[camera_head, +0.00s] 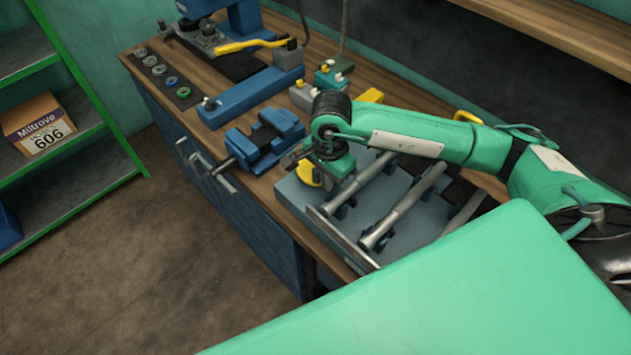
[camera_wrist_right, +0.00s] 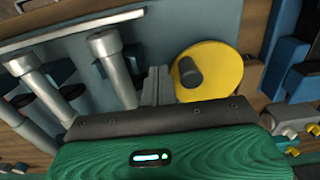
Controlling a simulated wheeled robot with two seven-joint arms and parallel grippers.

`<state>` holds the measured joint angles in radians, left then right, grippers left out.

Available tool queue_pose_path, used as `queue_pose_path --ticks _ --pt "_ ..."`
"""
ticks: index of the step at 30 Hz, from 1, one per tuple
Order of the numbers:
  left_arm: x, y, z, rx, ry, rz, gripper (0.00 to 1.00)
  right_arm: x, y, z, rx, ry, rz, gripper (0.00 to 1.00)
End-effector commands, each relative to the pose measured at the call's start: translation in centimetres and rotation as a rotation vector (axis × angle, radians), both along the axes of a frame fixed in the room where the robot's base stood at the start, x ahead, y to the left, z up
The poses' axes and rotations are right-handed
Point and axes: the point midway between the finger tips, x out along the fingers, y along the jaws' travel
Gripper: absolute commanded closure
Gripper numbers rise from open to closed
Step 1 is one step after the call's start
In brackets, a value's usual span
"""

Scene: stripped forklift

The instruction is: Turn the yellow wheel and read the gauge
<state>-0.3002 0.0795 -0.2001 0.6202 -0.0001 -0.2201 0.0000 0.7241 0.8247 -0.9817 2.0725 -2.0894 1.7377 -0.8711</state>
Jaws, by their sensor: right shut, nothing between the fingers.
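The yellow wheel (camera_head: 308,173) is mostly hidden behind my right gripper in the head view. In the wrist view the yellow wheel (camera_wrist_right: 222,68) is a flat disc with a dark knob (camera_wrist_right: 189,72) near its left edge. My right gripper (camera_head: 298,157) is over the wheel's side of the grey panel, and in the wrist view its fingers (camera_wrist_right: 157,82) are shut and empty, just left of the wheel and its knob. I cannot tell whether they touch it. I cannot make out a gauge in either view. My left gripper is not in view.
Grey pipes (camera_head: 405,205) run along the grey panel (camera_head: 296,195) beside the wheel. A blue vise (camera_head: 265,140) stands on the wooden bench left of my gripper. A green shelf with a box (camera_head: 38,125) is at the far left, with open floor (camera_head: 150,240) between.

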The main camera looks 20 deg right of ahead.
Motion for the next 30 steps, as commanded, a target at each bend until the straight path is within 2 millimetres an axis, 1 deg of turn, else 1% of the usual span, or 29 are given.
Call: queue_pose_path --ticks 1,5,11,30 --pt "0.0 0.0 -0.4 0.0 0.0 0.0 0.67 0.0 0.0 -0.4 0.0 0.0 0.0 1.0" --pt "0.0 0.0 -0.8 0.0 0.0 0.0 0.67 0.0 0.0 -0.7 0.0 0.0 0.0 1.0" --pt "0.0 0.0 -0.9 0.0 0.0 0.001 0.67 0.2 0.1 -0.7 0.0 0.0 0.0 1.0" --pt "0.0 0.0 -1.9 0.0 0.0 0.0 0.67 2.1 0.7 -0.7 0.0 -0.002 -0.002 1.0"
